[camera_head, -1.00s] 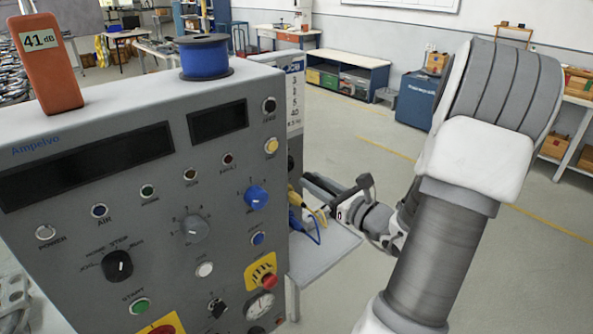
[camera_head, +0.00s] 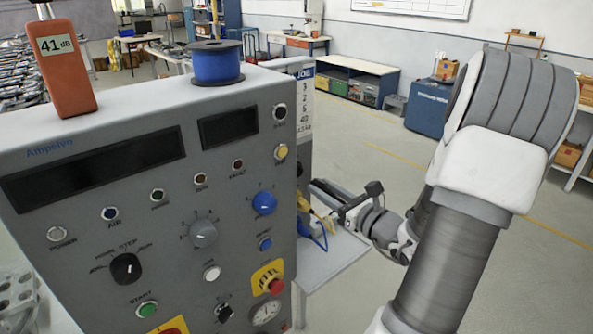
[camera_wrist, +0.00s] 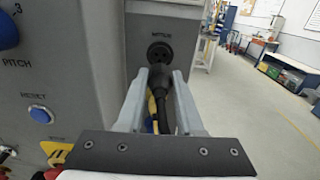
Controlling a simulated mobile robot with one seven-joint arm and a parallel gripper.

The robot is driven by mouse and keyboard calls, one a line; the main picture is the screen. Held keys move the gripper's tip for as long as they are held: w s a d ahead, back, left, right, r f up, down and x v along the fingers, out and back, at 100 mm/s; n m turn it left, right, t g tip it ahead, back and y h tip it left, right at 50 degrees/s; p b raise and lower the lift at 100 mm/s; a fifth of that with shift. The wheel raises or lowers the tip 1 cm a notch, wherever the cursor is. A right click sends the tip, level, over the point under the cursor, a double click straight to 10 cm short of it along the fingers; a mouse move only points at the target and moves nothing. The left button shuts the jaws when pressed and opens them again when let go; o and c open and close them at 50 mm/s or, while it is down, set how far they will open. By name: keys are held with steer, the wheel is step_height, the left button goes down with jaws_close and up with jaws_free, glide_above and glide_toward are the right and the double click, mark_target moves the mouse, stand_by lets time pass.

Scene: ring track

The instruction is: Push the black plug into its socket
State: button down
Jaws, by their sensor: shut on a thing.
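The black plug (camera_wrist: 159,78) is between the fingertips of my gripper (camera_wrist: 160,76) in the wrist view, with a dark cable running back toward the wrist. My gripper is shut on it. The round black socket (camera_wrist: 160,50) is on the grey side face of the machine, just beyond the plug. Its holes show above the plug's near end, and the two look apart. In the head view my gripper (camera_head: 328,199) is beside the machine's right side; the plug is too small to make out there and the socket is hidden.
The grey control machine (camera_head: 120,225) fills the left, with a blue spool (camera_head: 217,66) and an orange meter (camera_head: 62,65) on top. Yellow and blue cables (camera_head: 318,232) hang near my gripper above a light side shelf (camera_head: 335,262). Open floor lies to the right.

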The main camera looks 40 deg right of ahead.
steer(key=shift+w+a, duration=0.2)
steer(key=shift+w, duration=2.2)
steer(key=shift+w+b, duration=0.35)
steer(key=shift+w, duration=0.2)
stand_by(0.6)
steer(key=shift+c, duration=2.4)
jaws_free()
steer(key=shift+s, duration=0.1)
steer(key=s+d+b, duration=0.1)
steer(key=s, duration=1.6)
steer(key=shift+d, duration=0.15)
